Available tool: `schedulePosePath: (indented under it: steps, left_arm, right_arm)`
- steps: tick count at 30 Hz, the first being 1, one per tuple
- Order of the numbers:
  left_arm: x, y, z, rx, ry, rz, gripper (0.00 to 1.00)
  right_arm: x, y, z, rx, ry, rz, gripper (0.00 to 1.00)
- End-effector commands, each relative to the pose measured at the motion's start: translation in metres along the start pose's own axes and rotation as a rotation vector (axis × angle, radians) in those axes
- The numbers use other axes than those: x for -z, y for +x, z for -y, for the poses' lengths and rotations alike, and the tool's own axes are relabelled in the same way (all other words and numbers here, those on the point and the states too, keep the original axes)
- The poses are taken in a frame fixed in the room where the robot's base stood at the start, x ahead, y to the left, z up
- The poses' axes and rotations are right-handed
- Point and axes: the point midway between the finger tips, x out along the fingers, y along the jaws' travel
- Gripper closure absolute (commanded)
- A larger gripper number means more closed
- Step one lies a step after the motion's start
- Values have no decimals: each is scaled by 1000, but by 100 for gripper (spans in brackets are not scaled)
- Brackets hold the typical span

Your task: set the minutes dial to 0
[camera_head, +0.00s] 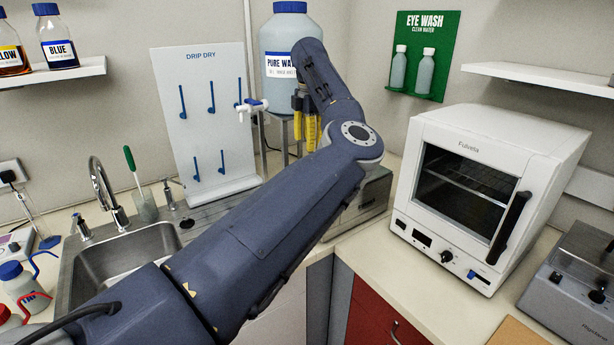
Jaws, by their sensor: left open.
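No dial is readable as a minutes dial from here. The white oven (505,150) at the right has a black knob (446,257) on its lower front panel. The grey device (575,285) at the right edge also has a dark knob (597,297); its markings are too small to read. My left arm reaches across the middle, and my left gripper (305,132), with yellow fingers, hangs open and empty in front of the water carboy's stand, well left of the oven. A grey appliance (372,200) in the corner is mostly hidden behind my arm. My right gripper is not in view.
A drip-dry board (205,125) and a sink (125,258) are at the left. A pure-water carboy (283,50) stands behind my left gripper. The counter (385,262) before the oven is clear. A shelf (545,84) overhangs the right.

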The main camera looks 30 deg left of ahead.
Motion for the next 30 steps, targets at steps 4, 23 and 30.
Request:
schedulePosePath:
  steps: [4,23,30]
  left_arm:
    - [1,30,0,0,-1,-5,49]
    - [1,114,-1,-2,-2,-3,49]
    - [1,120,-1,-2,-2,-2,49]
  right_arm:
    - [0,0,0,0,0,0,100]
    - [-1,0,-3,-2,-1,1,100]
    - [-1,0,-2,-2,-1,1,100]
